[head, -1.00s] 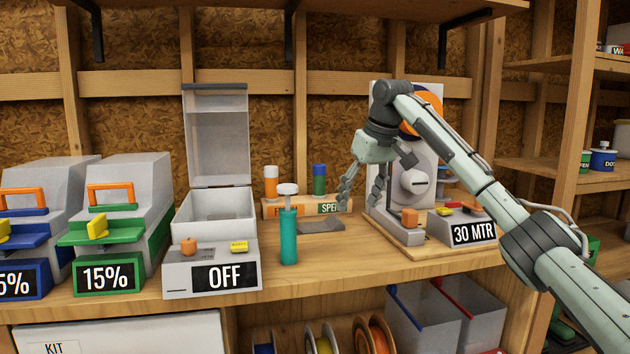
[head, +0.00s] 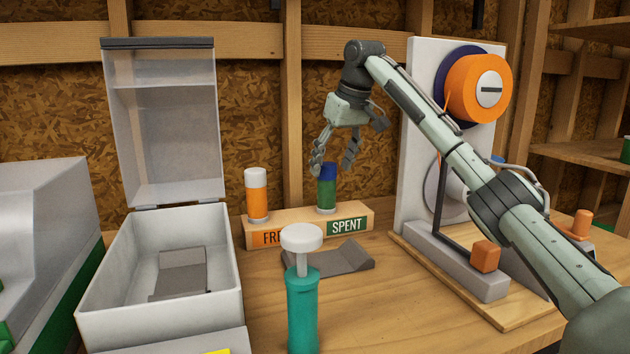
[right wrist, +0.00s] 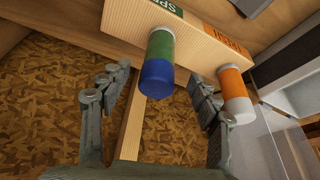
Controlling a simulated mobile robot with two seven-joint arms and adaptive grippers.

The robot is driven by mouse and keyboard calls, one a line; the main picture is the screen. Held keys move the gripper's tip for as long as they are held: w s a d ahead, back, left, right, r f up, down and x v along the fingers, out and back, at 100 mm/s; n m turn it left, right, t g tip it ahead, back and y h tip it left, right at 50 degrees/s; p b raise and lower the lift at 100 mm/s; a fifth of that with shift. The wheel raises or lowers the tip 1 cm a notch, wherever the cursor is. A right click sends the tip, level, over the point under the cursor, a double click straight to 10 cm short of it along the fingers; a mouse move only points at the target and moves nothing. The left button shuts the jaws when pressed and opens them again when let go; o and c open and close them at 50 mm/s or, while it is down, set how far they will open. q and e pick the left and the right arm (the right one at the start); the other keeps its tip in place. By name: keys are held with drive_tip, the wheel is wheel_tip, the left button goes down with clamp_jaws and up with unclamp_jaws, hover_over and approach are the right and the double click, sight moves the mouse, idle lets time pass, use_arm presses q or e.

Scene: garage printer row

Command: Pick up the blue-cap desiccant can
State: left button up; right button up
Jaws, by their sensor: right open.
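The blue-cap desiccant can (head: 327,190) has a green body and stands upright on the wooden block by the SPENT label. It also shows in the right wrist view (right wrist: 157,62), between the two open fingers and ahead of them. My right gripper (head: 334,168) is open and empty, just above and about at the can's cap in the head view; its fingers also show in the right wrist view (right wrist: 158,98). I see no contact with the can. My left gripper is not in view.
An orange can with a white cap (head: 257,195) stands left on the same wooden block (head: 300,225). A teal pump bottle (head: 302,310) and a grey tray (head: 330,257) are in front. An open grey box (head: 160,280) is left, a spool machine (head: 420,130) right.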

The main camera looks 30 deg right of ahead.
sight(323, 185)
drive_tip(key=shift+w, duration=0.2)
drive_tip(key=shift+w+f, duration=0.1)
drive_tip(key=shift+f, duration=0.05)
drive_tip(key=shift+x, duration=0.9)
drive_tip(key=x, duration=0.5)
drive_tip(key=shift+w, duration=0.3)
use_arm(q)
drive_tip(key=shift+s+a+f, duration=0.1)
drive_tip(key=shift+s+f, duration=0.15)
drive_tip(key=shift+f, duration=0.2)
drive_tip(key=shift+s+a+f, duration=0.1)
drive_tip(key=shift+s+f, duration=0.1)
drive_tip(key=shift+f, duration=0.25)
use_arm(e)
drive_tip(key=c, duration=1.2)
drive_tip(key=shift+c, duration=0.7)
